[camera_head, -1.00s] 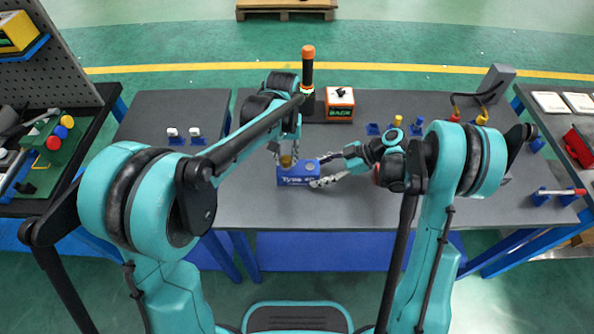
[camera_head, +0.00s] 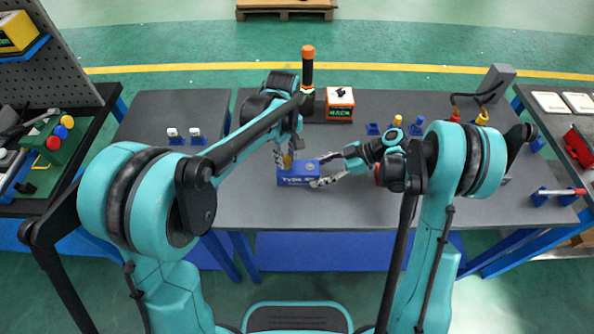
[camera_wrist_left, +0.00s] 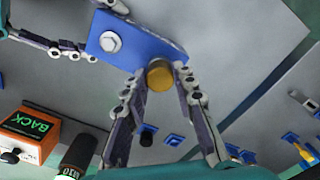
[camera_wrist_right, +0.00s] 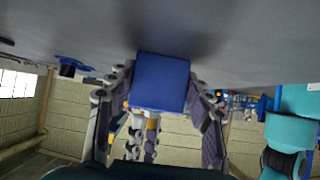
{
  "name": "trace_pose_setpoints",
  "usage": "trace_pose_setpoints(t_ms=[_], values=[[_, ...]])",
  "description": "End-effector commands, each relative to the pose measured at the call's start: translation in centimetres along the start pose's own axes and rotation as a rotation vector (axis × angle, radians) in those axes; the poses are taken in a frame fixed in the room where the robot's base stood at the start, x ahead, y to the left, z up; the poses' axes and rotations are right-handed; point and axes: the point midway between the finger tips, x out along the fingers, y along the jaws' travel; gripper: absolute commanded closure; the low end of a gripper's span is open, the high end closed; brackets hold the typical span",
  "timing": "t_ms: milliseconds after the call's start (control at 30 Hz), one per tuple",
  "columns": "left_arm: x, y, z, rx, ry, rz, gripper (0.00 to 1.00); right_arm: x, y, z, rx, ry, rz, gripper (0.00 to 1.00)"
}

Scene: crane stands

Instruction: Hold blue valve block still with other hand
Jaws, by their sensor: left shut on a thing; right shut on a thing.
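The blue valve block (camera_head: 298,177) rests on the dark table, with white lettering on its front. A brass cylinder stands on its top; in the left wrist view the brass cylinder (camera_wrist_left: 160,75) is beside a silver bolt head on the blue block (camera_wrist_left: 130,46). My left gripper (camera_head: 287,151) comes from above, its fingers shut on the brass cylinder. My right gripper (camera_head: 331,170) reaches in from the right, fingers shut on the block's near and far sides. In the right wrist view the block's blue end (camera_wrist_right: 160,82) sits between the two fingers.
An orange box marked BACK (camera_head: 340,104) and a black post with an orange top (camera_head: 308,70) stand behind the block. Blue holders with small parts (camera_head: 397,122) lie at the right. The table left of the block is mostly clear.

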Motion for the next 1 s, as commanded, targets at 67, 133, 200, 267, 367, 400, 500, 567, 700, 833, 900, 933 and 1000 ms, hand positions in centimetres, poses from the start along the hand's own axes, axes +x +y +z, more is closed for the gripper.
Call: trace_pose_setpoints(t_ms=[67,133,200,267,367,400,500,567,700,833,900,933,1000], values=[[-0.04,0.02,-0.01,-0.075,0.000,0.000,1.00,0.01,0.02,0.07,0.000,-0.002,0.001,0.88],[-0.04,0.02,-0.01,-0.110,0.000,0.000,1.00,0.01,0.02,0.07,0.000,-0.002,0.001,0.88],[-0.04,0.02,-0.01,-0.120,0.000,0.000,1.00,0.01,0.02,0.07,0.000,-0.002,0.001,0.88],[-0.04,0.02,-0.01,-0.119,0.000,0.000,1.00,0.01,0.02,0.07,0.000,-0.002,0.001,0.88],[-0.04,0.02,-0.01,-0.117,0.000,0.000,1.00,0.01,0.02,0.07,0.000,-0.002,0.001,0.88],[-0.04,0.02,-0.01,-0.121,0.000,0.000,1.00,0.01,0.02,0.07,0.000,-0.002,0.001,0.88],[-0.05,0.01,-0.01,-0.187,0.000,0.000,1.00,0.01,0.02,0.07,0.000,-0.002,0.001,0.88],[-0.06,0.02,-0.01,-0.272,0.000,0.000,1.00,0.01,0.02,0.07,0.000,-0.002,0.001,0.88],[-0.07,0.02,-0.01,-0.468,0.000,0.000,1.00,0.01,0.02,0.08,0.000,-0.002,0.001,0.88],[-0.08,0.02,-0.01,-0.560,0.000,0.000,1.00,0.01,0.02,0.08,0.000,-0.002,0.001,0.88],[-0.08,0.02,-0.01,-0.570,0.000,0.000,1.00,0.01,0.02,0.07,0.000,-0.002,0.001,0.88],[-0.08,0.02,-0.01,-0.569,0.000,0.000,1.00,0.01,0.02,0.07,0.000,-0.002,0.001,0.88],[-0.08,0.02,-0.01,-0.568,0.000,0.000,1.00,0.01,0.02,0.08,0.000,-0.002,0.001,0.88]])
